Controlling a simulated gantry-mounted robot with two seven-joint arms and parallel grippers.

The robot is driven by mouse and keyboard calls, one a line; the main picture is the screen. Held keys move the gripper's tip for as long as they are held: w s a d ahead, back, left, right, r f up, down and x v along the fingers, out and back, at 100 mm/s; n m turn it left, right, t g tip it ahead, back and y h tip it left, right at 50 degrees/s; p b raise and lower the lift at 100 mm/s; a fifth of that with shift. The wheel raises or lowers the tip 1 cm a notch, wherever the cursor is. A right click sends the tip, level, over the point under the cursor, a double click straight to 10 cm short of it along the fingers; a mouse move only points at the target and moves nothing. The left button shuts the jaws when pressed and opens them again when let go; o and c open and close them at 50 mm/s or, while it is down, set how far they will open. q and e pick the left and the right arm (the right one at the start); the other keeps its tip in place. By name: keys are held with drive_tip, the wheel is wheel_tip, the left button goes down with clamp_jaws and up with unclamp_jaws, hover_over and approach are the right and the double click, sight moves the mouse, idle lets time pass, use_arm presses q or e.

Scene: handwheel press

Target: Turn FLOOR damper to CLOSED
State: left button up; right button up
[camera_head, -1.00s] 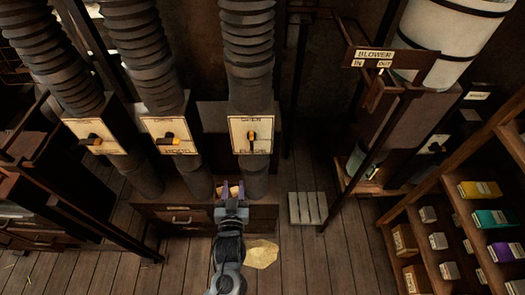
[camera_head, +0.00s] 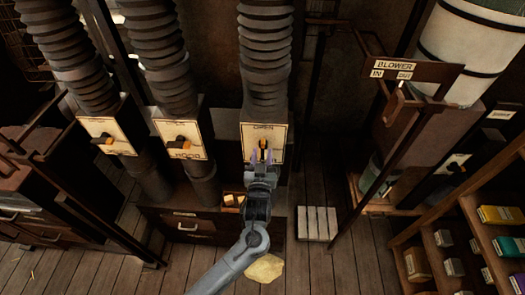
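Three damper plates hang under ribbed ducts. The right damper plate (camera_head: 282,131) reads OPEN along its top; its lower lettering is hidden behind my gripper, so I cannot read which damper it is. Its orange-and-black handle (camera_head: 263,143) stands upright, towards OPEN. The left handle (camera_head: 102,139) and middle handle (camera_head: 180,143) lie sideways. My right gripper is not in view.
A drawer cabinet (camera_head: 185,226) stands below the ducts, with a small open box (camera_head: 233,200) on it. Shelves (camera_head: 470,215) fill the lower right.

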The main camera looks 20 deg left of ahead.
use_arm(q)
drive_tip(key=shift+x, duration=0.9)
clamp_jaws()
